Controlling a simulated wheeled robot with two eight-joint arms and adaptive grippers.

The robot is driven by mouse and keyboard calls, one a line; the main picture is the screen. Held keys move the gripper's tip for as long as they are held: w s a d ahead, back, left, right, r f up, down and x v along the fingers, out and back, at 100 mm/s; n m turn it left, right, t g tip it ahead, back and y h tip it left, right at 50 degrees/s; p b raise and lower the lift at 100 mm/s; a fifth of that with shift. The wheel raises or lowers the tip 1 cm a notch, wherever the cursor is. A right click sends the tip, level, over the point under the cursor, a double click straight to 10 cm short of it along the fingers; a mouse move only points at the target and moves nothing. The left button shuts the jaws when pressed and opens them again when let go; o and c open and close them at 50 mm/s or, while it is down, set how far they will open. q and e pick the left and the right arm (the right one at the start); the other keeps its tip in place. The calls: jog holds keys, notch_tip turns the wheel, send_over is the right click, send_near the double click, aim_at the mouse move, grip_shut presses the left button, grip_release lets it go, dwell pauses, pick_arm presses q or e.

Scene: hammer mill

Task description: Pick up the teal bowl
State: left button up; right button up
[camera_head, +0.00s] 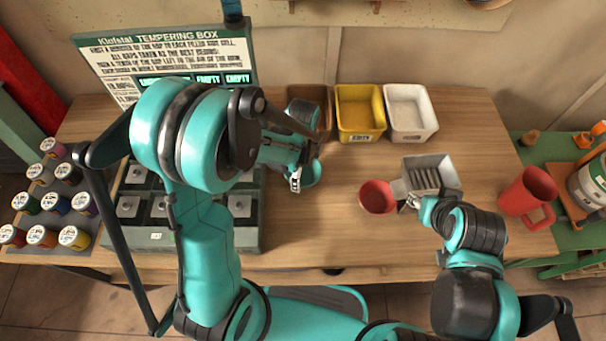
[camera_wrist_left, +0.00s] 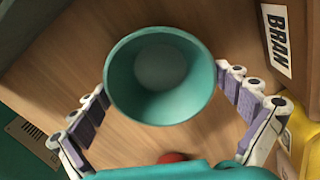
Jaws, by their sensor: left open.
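The teal bowl (camera_wrist_left: 160,75) is between the two open fingers of my left gripper (camera_wrist_left: 162,88) in the left wrist view, its open round mouth facing the camera. No clear contact shows between fingers and bowl. In the head view the teal bowl (camera_head: 313,174) is partly hidden beside my left gripper (camera_head: 298,177), over the middle of the wooden table. My right gripper (camera_head: 413,202) is by the front left corner of a grey metal hopper (camera_head: 440,163); its fingers are too small to read.
A brown bin (camera_head: 322,122), a yellow bin (camera_head: 360,138) and a white bin (camera_head: 408,107) stand at the back. A red bowl (camera_head: 377,197) is right of my left gripper, and a red mug (camera_head: 527,193) is far right. A slotted box (camera_head: 240,235) and several jars stand left.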

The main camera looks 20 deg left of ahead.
pick_arm(q)
jog(key=c, duration=0.9)
jog(key=shift+r, duration=0.1)
